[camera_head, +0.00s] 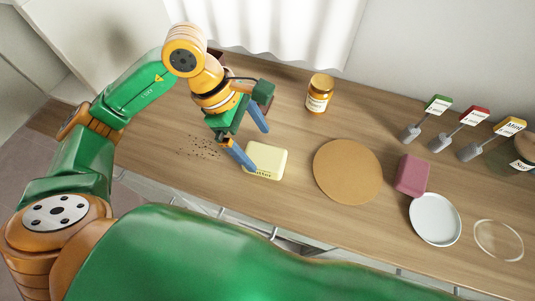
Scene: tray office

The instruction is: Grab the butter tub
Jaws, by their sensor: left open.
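The butter tub (268,161) is a pale yellow box with rounded corners and dark lettering on its front side. It sits on the wooden counter, left of the round board. My left gripper (256,148) is open, with its two blue fingers apart. One finger is at the tub's left edge and the other is above and behind the tub. I cannot tell whether a finger touches the tub. Nothing is held between the fingers. My right gripper is not in view.
A round brown board (348,172) lies right of the tub. A honey-coloured jar (319,94) stands behind. A mauve block (412,175), a white plate (435,220), a clear ring-shaped dish (498,240) and labelled sign holders (470,117) are farther right. Dark crumbs (200,146) lie left.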

